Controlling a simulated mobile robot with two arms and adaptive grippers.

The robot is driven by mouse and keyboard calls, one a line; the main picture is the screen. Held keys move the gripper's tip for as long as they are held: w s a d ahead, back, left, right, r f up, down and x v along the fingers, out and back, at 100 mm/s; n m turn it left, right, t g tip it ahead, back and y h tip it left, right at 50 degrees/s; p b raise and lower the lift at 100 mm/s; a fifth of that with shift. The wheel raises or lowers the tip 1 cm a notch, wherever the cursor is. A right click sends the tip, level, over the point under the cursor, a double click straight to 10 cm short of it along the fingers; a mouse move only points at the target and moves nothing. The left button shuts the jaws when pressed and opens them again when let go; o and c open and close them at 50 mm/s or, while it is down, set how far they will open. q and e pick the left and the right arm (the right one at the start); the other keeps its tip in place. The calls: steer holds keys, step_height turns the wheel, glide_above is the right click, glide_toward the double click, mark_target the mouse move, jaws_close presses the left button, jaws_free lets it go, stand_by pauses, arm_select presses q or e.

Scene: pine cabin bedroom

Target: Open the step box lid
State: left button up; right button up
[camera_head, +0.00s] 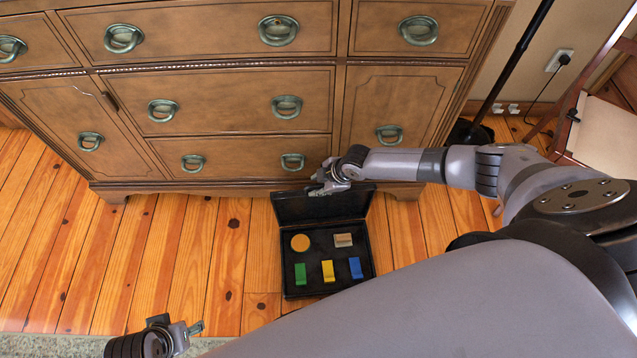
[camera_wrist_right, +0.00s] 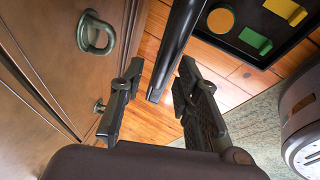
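The black step box (camera_head: 288,255) sits on the wooden floor before the dresser. Its lid (camera_head: 290,206) is raised, standing steeply at the dresser side, so the inside shows. My right gripper (camera_head: 322,182) is at the lid's upper edge. In the right wrist view its fingers (camera_wrist_right: 160,68) are apart, with the lid (camera_wrist_right: 182,42) between them; contact is unclear. My left gripper (camera_head: 190,330) is low at left, away from the box; its opening is unclear.
The wooden dresser (camera_head: 235,100) with ring handles stands close behind the lid. A grey rug (camera_head: 60,346) lies at the bottom left. A black pole (camera_head: 510,70) and a wall outlet (camera_head: 560,60) are at the right. The floor left of the box is clear.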

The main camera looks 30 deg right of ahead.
steer(key=v, duration=1.2)
stand_by(0.5)
